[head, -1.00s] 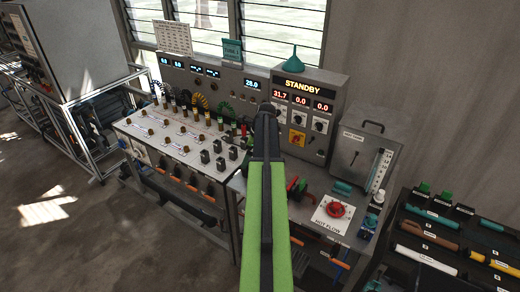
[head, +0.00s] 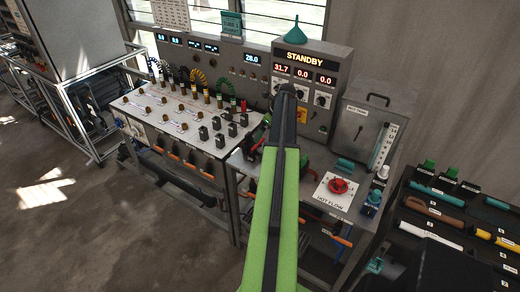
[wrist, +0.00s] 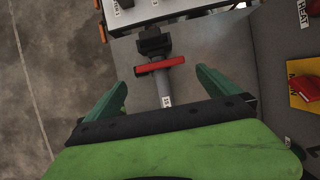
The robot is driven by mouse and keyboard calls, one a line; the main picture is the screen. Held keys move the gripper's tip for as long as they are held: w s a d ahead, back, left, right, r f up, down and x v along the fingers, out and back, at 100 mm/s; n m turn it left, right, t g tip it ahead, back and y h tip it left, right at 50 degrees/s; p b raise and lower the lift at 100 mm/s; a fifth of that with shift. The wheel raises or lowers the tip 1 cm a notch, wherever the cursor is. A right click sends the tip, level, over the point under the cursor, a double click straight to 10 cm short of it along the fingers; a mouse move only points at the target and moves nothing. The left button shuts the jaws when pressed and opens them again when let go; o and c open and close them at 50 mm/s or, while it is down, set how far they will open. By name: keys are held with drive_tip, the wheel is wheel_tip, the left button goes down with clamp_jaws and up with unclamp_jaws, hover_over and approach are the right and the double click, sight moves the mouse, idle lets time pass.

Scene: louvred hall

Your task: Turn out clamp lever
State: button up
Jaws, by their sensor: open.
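In the wrist view a red lever bar (wrist: 159,66) lies crosswise over a grey stem with a small label and a black block at its far end. I take this to be the clamp lever; it sits on a grey bench top. My gripper (wrist: 159,76) has its two green fingers spread wide, one on each side of the bar's ends. Nothing is between the fingertips except the view of the lever, and I cannot tell their height above it. In the head view my green arm hides most of this spot.
A red hot-flow knob (head: 338,186) is on a white plate at right. The STANDBY panel (head: 298,62) and a grey box (head: 367,135) stand behind. A red switch on a yellow plate (wrist: 306,94) is at the wrist view's right. Sockets and plugs fill the sloped panel (head: 150,117) at left.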

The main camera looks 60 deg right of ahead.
sight(259, 147)
drive_tip(key=b+x, duration=0.5)
drive_tip(key=x, duration=0.3)
drive_tip(key=shift+b, duration=0.35)
drive_tip(key=shift+r, duration=0.15)
